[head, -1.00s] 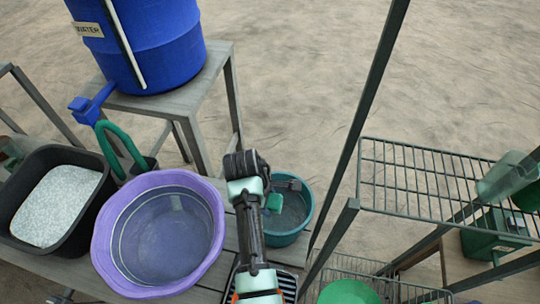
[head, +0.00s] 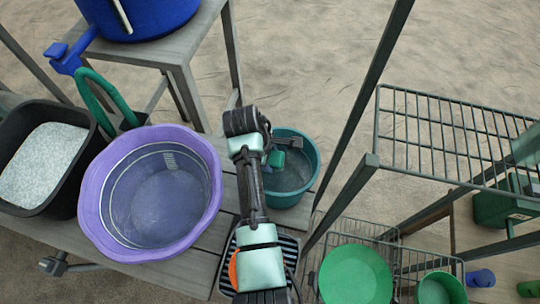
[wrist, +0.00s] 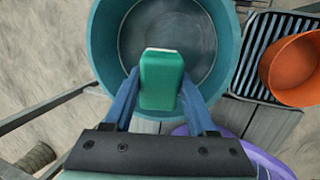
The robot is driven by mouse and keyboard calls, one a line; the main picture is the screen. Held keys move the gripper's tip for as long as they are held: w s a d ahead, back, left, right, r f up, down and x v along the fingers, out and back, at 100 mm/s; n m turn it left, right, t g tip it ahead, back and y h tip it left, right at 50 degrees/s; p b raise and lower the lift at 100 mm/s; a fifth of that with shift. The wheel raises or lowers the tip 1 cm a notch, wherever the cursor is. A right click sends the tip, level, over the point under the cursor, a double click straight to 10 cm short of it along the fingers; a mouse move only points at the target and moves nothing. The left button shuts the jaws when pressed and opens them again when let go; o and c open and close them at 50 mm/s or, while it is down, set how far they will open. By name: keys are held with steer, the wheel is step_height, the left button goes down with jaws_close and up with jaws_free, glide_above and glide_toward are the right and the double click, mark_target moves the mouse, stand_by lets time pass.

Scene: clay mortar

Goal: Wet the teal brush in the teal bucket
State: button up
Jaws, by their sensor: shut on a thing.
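The teal bucket (head: 309,187) stands on the wooden bench, right of the purple basin, and is partly hidden by my arm in the head view. It also shows in the wrist view (wrist: 101,45), with a greyish, ringed inside. My gripper (wrist: 160,90) is shut on the teal brush (wrist: 162,78), gripping its green body between two blue fingers. In the head view the brush (head: 276,158) shows small beside my gripper, over the left part of the bucket's opening. I cannot tell whether its lower end touches the water.
A purple basin (head: 90,200) and a black tub of pale grains (head: 45,172) stand to the left. A blue barrel (head: 150,15) is behind. A metal rack (head: 376,160) rises close on the right. An orange pot (wrist: 296,68) sits on a striped rack beside the bucket.

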step_height(320, 180, down, 7)
steer(key=b, duration=0.6)
steer(key=shift+f, duration=0.15)
stand_by(0.5)
step_height(320, 180, up, 14)
steer(key=p, duration=1.3)
steer(key=shift+f+p, duration=0.2)
steer(key=shift+p, duration=0.15)
steer(key=shift+f, duration=0.1)
